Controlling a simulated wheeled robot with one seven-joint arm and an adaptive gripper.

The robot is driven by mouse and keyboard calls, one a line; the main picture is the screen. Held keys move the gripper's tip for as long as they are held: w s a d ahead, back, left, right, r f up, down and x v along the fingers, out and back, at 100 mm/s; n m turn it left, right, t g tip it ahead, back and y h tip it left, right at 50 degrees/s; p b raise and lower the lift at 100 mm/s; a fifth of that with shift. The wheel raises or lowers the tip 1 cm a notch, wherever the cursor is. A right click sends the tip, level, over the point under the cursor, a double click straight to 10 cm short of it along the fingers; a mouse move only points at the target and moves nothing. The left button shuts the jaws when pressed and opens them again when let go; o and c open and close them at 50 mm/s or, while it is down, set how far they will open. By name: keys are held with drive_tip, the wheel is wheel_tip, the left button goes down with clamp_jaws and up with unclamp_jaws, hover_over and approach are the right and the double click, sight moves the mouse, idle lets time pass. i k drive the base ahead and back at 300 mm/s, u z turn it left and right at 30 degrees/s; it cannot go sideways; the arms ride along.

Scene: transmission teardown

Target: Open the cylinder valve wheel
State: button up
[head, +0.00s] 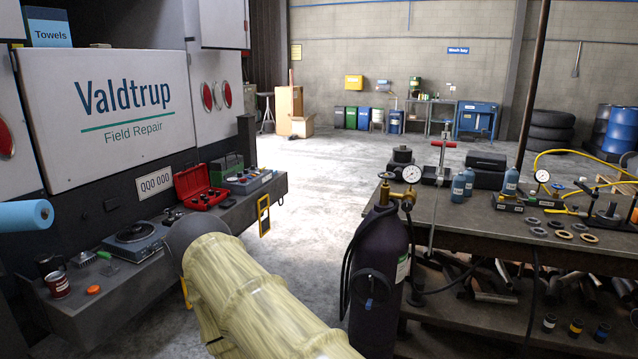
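A dark purple gas cylinder (376,270) stands upright at the left end of the workbench. Its valve wheel (386,176) is a small dark brass-coloured disc on top of the valve. A brass regulator with two round gauges, the upper one a white-faced gauge (411,174), sits just right of the wheel. A black hose hangs down the cylinder's side. Whether the valve is open or shut cannot be told. My arm, in a pale yellow sleeve, crosses the lower middle, left of the cylinder and apart from it.
The workbench (470,238) on the right carries blue bottles, another gauge, rings and a yellow hose. On the left, a truck's rear ledge (100,310) holds a red toolbox (200,187) and a blue device (135,240). Clear concrete floor (310,200) lies between them.

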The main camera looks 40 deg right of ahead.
sight(387, 175)
drive_tip(key=u, duration=0.3)
drive_tip(key=k, duration=0.5)
drive_tip(key=u, duration=0.45)
drive_tip(key=i, duration=1.5)
drive_tip(key=z, duration=1.25)
drive_tip(key=i, duration=0.85)
drive_tip(key=z, duration=1.05)
